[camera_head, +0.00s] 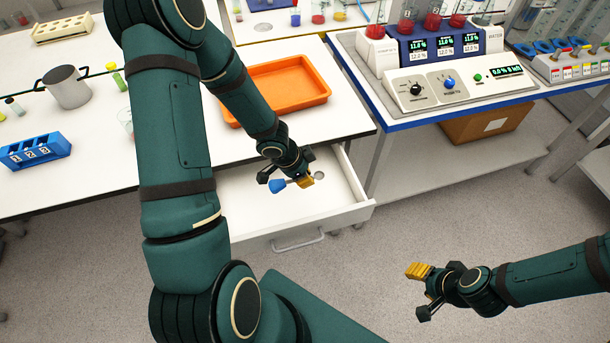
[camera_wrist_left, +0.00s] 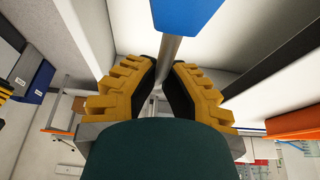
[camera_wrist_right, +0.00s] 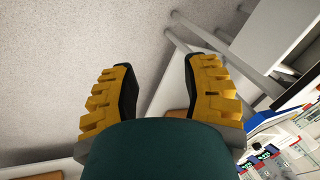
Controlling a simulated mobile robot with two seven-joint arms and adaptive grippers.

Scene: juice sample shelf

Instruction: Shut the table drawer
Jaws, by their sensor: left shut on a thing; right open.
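The white table drawer (camera_head: 335,210) is pulled out from under the table. Its front panel has a grey bar handle (camera_head: 298,240). My left gripper (camera_head: 298,184) is over the drawer's inside and shut on a blue-handled tool (camera_head: 277,186). In the left wrist view the fingers (camera_wrist_left: 158,90) close on its metal shaft (camera_wrist_left: 168,52), with the blue part (camera_wrist_left: 188,14) beyond. Whether the tool touches the drawer floor I cannot tell. My right gripper (camera_head: 425,290) is open and empty over the floor, right of the drawer; its spread fingers (camera_wrist_right: 157,95) show in the right wrist view.
An orange tray (camera_head: 290,88) sits on the table (camera_head: 345,115) above the drawer. A small grey round thing (camera_head: 319,175) is in the drawer. A pot (camera_head: 68,88) and a blue rack (camera_head: 36,150) stand at left. A blue-edged bench (camera_head: 440,110) stands right. The floor before the drawer is free.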

